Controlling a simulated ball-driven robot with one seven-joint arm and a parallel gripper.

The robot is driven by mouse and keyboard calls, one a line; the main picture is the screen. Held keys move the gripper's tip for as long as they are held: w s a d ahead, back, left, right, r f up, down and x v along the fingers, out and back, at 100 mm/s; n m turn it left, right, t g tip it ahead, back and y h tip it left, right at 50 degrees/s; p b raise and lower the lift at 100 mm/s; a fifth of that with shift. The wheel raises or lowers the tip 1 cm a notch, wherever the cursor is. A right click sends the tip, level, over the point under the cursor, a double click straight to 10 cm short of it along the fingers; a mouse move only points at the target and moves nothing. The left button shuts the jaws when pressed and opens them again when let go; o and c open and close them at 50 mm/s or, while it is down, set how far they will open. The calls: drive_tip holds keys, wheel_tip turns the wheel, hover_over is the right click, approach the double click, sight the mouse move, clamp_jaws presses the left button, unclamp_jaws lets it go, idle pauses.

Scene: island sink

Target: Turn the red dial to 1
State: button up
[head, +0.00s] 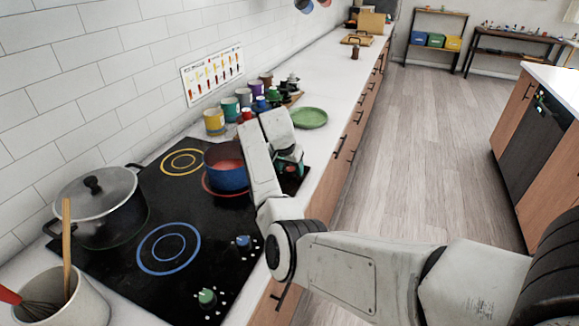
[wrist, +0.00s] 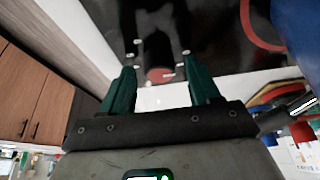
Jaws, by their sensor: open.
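The red dial (wrist: 159,76) shows in the wrist view on the black cooktop (wrist: 225,40), with a white pointer mark on it and small pale marks around it. My gripper (wrist: 162,71) is open, its two green fingers apart to the left and right of the dial. I cannot tell whether they touch it. In the head view my gripper (head: 290,160) is over the cooktop's right edge, beside the blue pot, and my arm hides the red dial. The numbers at the marks are too small to read.
A blue pot (head: 228,180) with red inside stands on the red ring, close left of my gripper. A lidded pot (head: 110,215), blue dial (head: 242,242) and green dial (head: 207,297) are nearer. Several mugs (head: 214,122) and a green plate (head: 309,117) stand beyond.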

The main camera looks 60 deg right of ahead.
drive_tip(key=c, duration=1)
drive_tip(key=shift+f, duration=0.1)
drive_tip(key=shift+c, duration=0.2)
drive_tip(key=shift+m+b, duration=0.3)
drive_tip(key=shift+b, duration=0.05)
drive_tip(key=m+g+b, duration=0.1)
drive_tip(key=m+b, duration=0.3)
drive_tip(key=shift+w+f+g, duration=0.15)
drive_tip(key=shift+w+g, duration=0.05)
drive_tip(key=shift+g, duration=0.2)
drive_tip(key=shift+m+g+y+b, duration=0.5)
drive_tip(key=shift+m+b, duration=0.7)
drive_tip(key=shift+m, duration=0.3)
drive_tip(key=shift+r, duration=0.2)
drive_tip(key=o, duration=1)
